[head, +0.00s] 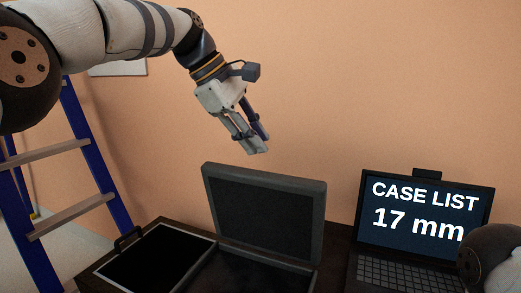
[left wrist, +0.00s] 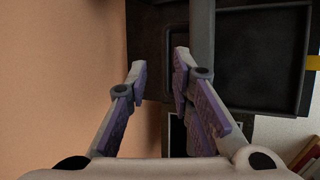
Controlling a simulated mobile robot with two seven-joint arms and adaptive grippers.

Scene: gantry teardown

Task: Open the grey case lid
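The grey case stands on the dark table in the head view. Its lid (head: 315,225) is raised and stands roughly upright at the back, with its dark inner face toward me. The case base (head: 245,275) is cut off by the lower picture edge. My left gripper (head: 258,148) hangs above the lid's top edge, apart from it and empty. In the left wrist view its fingers (left wrist: 160,66) are spread, with a grey edge, apparently the lid's (left wrist: 202,35), by the right finger. My right gripper is out of view.
A black panel or tray with a light rim and a handle (head: 150,258) lies left of the case. A laptop (head: 425,215) to the right reads "CASE LIST 17 mm". A blue ladder (head: 90,150) stands at the left. An orange wall (head: 400,80) is behind.

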